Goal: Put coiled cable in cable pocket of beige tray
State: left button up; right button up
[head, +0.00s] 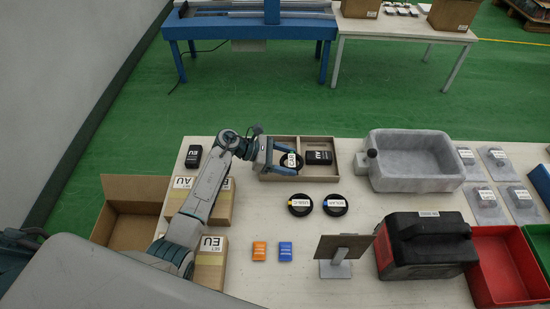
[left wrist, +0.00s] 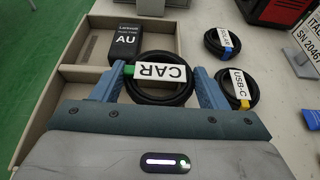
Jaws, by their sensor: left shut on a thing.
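A black coiled cable (head: 291,160) with a white CAR label and a green tab is held between the fingers of my left gripper (head: 284,161). The left wrist view shows the cable (left wrist: 160,92) across the gap between the two blue fingers (left wrist: 160,85). The beige tray (head: 320,175) is at the back of the table, and the cable is at its left compartment; its exact height there is unclear. A black AU adapter (head: 319,157) lies in the right compartment. The gripper hides part of the tray. My right gripper is not in view.
Two other coiled cables, USB-C (head: 300,205) and another (head: 335,205), lie in front of the tray. A grey basin (head: 415,182) stands to its right. Labelled boxes (head: 209,262) are on the left. A tilted brown plate (head: 345,246) stands at the front.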

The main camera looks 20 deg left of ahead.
pick_arm(q)
jog(key=b, duration=0.2)
send_over(275, 160)
jog(key=shift+s+d+f, duration=0.2)
jog(key=shift+d+f, duration=0.1)
jog(key=shift+d, duration=0.05)
jog(key=shift+w+a, duration=0.25)
jog(key=shift+a, duration=0.15)
notch_tip(275, 160, down, 3)
jog(key=shift+f+b, duration=0.1)
jog(key=shift+b, duration=0.2)
jog(key=shift+f, duration=0.1)
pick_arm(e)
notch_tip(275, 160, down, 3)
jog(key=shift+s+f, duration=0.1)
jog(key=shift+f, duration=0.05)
pick_arm(q)
jog(key=shift+f, duration=0.1)
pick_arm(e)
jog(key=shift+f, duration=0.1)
pick_arm(q)
jog(key=shift+f, duration=0.1)
jog(key=o, duration=1)
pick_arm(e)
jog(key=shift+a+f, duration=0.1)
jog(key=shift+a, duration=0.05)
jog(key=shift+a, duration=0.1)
